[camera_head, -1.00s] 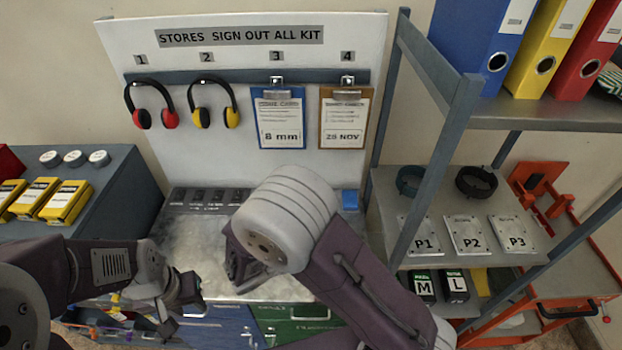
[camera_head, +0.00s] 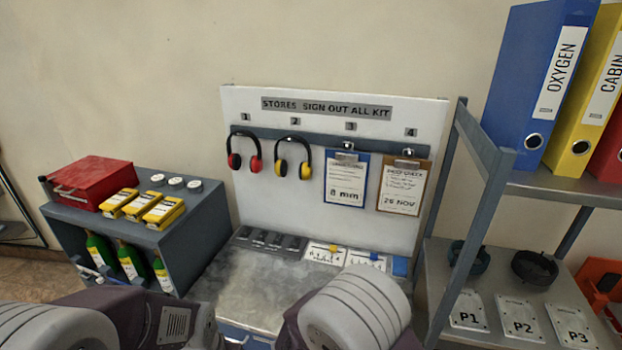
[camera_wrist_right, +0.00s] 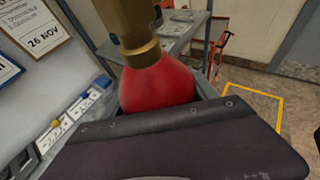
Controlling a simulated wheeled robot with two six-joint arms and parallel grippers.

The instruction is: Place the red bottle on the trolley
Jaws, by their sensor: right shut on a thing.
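The red bottle (camera_wrist_right: 158,86) with a brass valve (camera_wrist_right: 132,30) fills the middle of the right wrist view. My right gripper (camera_wrist_right: 160,112) is shut on it; its dark body covers the bottle's lower part, and the fingertips are not clearly seen. In the head view my two arms show only at the bottom edge, and both grippers and the bottle are out of sight. An orange-red frame, which looks like part of the trolley (camera_wrist_right: 218,50), stands beyond the shelf in the right wrist view.
A grey bench (camera_head: 262,283) stands before the white stores board (camera_head: 340,110). A grey shelf unit (camera_head: 487,165) with binders and P1 to P3 plates stands right. A left cabinet (camera_head: 205,225) holds green bottles, yellow packs and a red case. A yellow floor outline (camera_wrist_right: 255,92) surrounds bare floor.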

